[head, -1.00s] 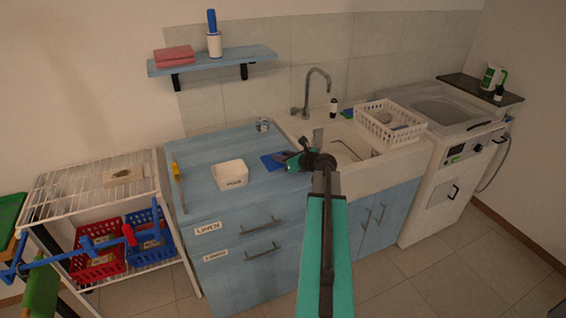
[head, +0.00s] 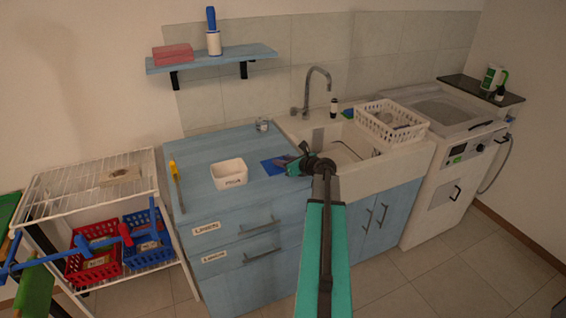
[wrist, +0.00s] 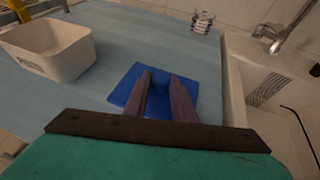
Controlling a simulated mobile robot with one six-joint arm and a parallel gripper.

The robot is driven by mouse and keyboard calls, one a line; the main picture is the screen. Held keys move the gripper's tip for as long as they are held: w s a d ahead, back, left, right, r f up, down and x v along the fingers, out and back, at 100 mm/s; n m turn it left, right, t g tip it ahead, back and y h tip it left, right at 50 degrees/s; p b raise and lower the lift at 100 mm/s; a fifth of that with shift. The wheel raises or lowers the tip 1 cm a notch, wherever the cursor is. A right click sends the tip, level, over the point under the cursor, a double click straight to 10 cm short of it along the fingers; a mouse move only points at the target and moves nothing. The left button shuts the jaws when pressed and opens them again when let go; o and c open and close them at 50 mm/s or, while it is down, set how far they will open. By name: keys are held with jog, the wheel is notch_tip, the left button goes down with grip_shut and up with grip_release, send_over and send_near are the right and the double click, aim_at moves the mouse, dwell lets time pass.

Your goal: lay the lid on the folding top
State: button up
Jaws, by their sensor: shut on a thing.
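The lid is a flat blue square (head: 270,168) over the right part of the folding top, the light blue counter (head: 205,150). In the wrist view the lid (wrist: 127,88) lies roughly flat beneath my fingertips. My gripper (wrist: 160,80) is shut on the lid near its middle; the two fingers stand a little apart around a blue part of it. In the head view my gripper (head: 285,163) reaches in from the right. The lid is at or very close to the counter surface; I cannot tell whether it touches. My fingers hide part of it.
A white open bin (head: 229,175) stands left of the lid. A small metal object (head: 262,125) is at the back of the counter, and a yellow-handled tool (head: 174,172) at its left edge. The sink (head: 350,148) adjoins on the right, with a white basket (head: 390,122).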

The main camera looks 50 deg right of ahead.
jog(key=shift+f, duration=0.15)
jog(key=o, duration=1.1)
jog(key=shift+c, duration=0.2)
jog(key=shift+s+r, duration=0.1)
jog(key=shift+r, duration=0.1)
jog(key=b+v, duration=0.2)
jog(key=v, duration=1)
